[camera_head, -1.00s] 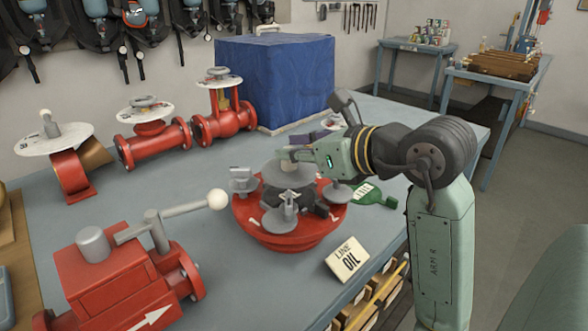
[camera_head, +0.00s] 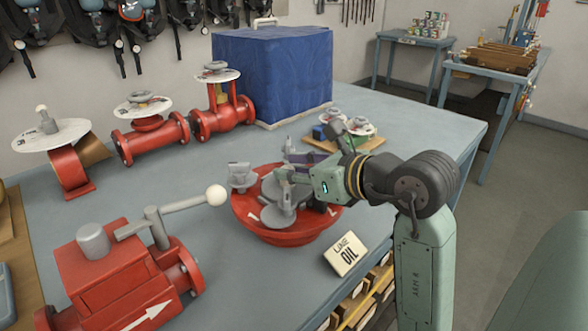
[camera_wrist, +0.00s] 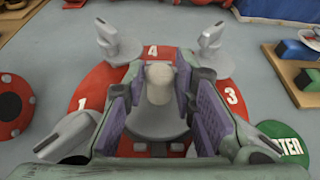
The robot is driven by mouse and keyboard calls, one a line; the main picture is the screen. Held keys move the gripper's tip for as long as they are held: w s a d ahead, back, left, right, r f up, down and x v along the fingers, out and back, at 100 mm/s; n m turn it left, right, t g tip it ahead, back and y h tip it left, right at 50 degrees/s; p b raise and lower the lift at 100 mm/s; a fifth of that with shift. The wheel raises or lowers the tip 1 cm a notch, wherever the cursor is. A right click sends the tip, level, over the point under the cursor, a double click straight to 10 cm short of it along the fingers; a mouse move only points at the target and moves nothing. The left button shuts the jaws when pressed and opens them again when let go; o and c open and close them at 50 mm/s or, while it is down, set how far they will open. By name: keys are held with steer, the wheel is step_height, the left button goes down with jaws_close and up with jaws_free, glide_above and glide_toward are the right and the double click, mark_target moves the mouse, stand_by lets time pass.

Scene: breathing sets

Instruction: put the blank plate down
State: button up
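The blank plate (camera_wrist: 140,118) is a plain grey disc with a pale upright knob. It is in the middle of the wrist view, over the red round stand (camera_head: 250,224). My gripper (camera_wrist: 159,78) has one finger on each side of the knob and looks closed on it. In the head view my gripper (camera_head: 285,178) is low over the stand, with the grey disc under its fingers. I cannot tell whether the disc rests on the stand. Other small grey plates with flat handles stand around it: two at the top (camera_wrist: 116,48) (camera_wrist: 211,42) and one at lower left (camera_wrist: 66,134).
Red valves (camera_head: 150,135) line the left of the table, and a lever valve (camera_head: 115,265) stands in front. A "Line Oil" card (camera_head: 345,253) is by the near edge. A blue covered box (camera_head: 270,75) stands behind. Small round-topped pieces (camera_head: 345,125) sit behind my wrist.

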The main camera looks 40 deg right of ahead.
steer(key=shift+o, duration=0.4)
steer(key=shift+r, duration=0.1)
steer(key=shift+r, duration=0.15)
steer(key=b+v, duration=0.4)
steer(key=v, duration=0.8)
